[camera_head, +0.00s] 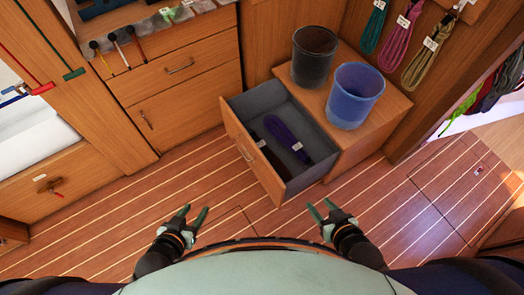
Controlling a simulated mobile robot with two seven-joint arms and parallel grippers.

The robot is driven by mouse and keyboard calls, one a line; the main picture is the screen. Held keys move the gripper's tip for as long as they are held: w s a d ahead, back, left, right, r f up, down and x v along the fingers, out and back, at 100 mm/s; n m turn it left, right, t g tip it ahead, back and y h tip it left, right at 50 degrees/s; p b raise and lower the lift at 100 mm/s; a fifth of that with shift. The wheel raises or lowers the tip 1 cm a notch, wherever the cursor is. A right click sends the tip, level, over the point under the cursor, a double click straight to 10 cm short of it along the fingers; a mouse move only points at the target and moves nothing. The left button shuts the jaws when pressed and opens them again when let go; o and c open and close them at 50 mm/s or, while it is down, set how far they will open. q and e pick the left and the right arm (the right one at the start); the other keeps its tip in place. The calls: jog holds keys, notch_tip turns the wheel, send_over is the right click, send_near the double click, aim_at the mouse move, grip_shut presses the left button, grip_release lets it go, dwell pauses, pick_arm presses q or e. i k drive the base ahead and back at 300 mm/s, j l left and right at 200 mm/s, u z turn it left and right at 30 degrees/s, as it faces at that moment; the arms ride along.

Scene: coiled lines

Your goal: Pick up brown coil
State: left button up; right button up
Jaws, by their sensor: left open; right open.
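An olive-tan coil (431,45) with a white tag hangs on the wooden wall at the upper right; it is the nearest to brown among the hanging coils. A very dark coil (272,155) lies in the open drawer (252,104) beside a purple coil (292,141) with a white tag; I cannot tell whether the dark one is brown. My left gripper (194,213) is open and empty over the floor, left of the drawer front. My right gripper (321,208) is open and empty, below and right of the drawer. Both are apart from every coil.
A black bucket (313,60) and a blue bucket (355,97) stand on the drawer cabinet. Teal (375,25) and pink (397,42) coils hang beside the olive-tan one. The open drawer juts over the striped floor (405,215), which is clear at right.

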aim_at(272, 157)
jog(key=i+j, duration=0.75)
jog(key=i+j+u, duration=0.05)
